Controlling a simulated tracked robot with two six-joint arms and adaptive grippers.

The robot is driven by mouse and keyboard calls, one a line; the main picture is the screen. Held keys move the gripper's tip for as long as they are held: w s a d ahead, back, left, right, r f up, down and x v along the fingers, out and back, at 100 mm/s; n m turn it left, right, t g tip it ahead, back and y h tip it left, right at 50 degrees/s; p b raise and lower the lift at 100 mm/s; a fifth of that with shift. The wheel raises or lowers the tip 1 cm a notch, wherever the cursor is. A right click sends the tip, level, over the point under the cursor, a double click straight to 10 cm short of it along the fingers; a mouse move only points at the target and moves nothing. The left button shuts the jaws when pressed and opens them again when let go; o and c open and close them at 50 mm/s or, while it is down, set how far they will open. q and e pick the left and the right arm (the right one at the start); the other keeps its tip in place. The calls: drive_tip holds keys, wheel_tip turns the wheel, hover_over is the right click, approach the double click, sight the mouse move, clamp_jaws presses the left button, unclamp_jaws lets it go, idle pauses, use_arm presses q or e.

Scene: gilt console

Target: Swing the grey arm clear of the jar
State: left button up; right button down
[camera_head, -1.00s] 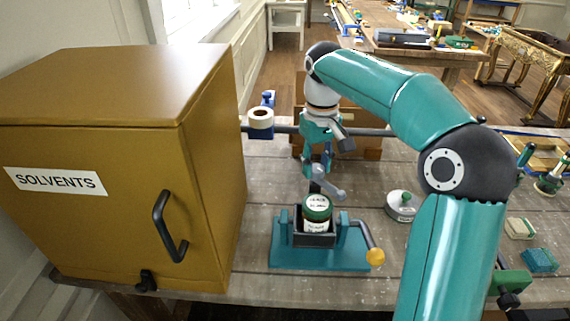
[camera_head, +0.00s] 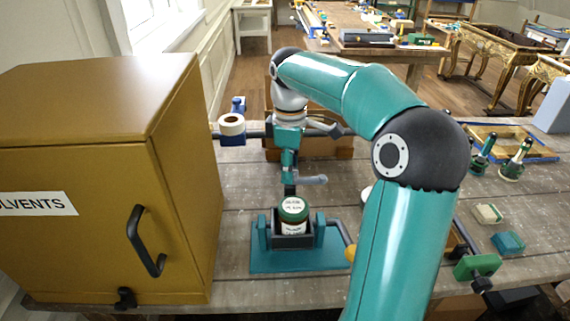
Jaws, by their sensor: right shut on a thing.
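The jar (camera_head: 293,209), with a green lid and a white label, stands upright in a dark holder (camera_head: 292,241) on a teal base (camera_head: 265,262). The grey arm (camera_head: 312,180) is a short bar just behind the jar, its rounded end pointing right. In this view it lies just above the lid; I cannot tell the exact gap. My right gripper (camera_head: 289,179) reaches down behind the jar and is shut on the grey arm near its left end. The fingertips are small and partly hidden. My left gripper is not in view.
A mustard SOLVENTS cabinet (camera_head: 80,242) stands close on the left. A tape roll (camera_head: 232,124) sits behind. A yellow knob (camera_head: 350,253) right of the holder is partly hidden by my right arm. Sponge-like blocks (camera_head: 508,243) and a green clamp (camera_head: 477,266) lie at the right.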

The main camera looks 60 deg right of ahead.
drive_tip(key=shift+r, duration=0.1)
idle(0.5)
drive_tip(key=c, duration=0.7)
unclamp_jaws()
drive_tip(key=shift+w, duration=0.1)
drive_tip(key=shift+c, duration=0.2)
wheel_tip(320, 180, up, 12)
